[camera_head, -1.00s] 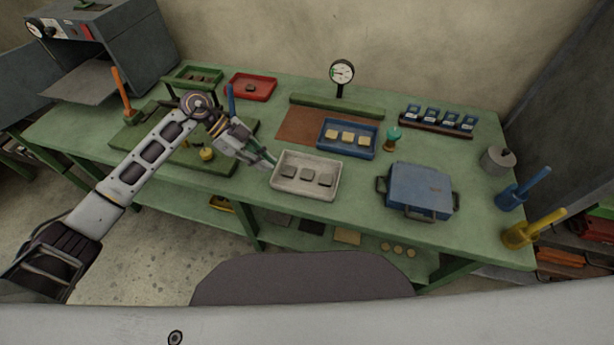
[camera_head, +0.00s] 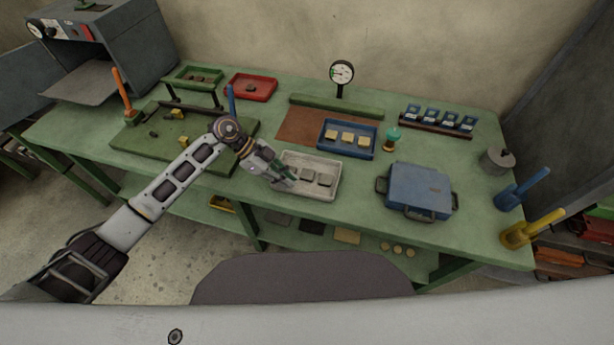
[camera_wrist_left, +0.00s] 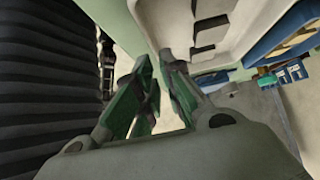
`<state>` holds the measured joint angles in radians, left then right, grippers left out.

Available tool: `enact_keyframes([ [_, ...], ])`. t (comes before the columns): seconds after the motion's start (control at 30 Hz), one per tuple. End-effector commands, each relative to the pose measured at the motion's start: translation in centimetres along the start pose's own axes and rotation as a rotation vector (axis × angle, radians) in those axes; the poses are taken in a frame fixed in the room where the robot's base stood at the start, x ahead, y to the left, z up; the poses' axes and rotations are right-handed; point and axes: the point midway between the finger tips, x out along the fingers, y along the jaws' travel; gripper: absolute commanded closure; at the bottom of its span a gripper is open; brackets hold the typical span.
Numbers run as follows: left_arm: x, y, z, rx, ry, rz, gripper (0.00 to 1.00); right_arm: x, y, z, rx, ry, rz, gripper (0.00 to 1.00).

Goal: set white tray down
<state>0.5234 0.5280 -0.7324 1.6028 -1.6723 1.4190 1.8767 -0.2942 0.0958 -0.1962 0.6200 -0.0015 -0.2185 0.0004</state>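The white tray (camera_head: 325,193) sits level on the green table near its front edge. Several dark grey blocks (camera_head: 325,180) lie in it. My left gripper (camera_head: 290,181) is at the tray's left end and hides part of that side. In the left wrist view its green fingers (camera_wrist_left: 158,66) stand apart with a narrow gap at the tips. The tray (camera_wrist_left: 160,22) lies just beyond the tips there; I cannot tell whether they touch its wall. My right gripper is not in view.
A blue tray (camera_head: 347,152) with pale blocks stands behind the white tray. A blue lidded box (camera_head: 420,188) is to the right. A green board (camera_head: 150,148) with fittings lies left. A dial gauge (camera_head: 342,73) stands at the back. Bare table shows between the white tray and blue box.

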Motion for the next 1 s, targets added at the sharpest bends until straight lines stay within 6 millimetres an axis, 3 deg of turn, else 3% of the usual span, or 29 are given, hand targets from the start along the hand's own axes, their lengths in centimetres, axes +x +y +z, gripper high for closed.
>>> enact_keyframes([
  [0.37, 0.2, 0.0, 0.0, 0.000, 0.000, 0.000, 0.90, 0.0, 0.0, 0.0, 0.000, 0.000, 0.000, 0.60],
  [0.8, 4.3, 0.1, 0.0, -0.001, 0.001, 0.000, 0.90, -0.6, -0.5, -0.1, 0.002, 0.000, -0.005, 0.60],
  [1.0, 5.2, 0.1, 0.1, -0.001, -0.001, 0.000, 0.90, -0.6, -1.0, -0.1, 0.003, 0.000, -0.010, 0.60],
])
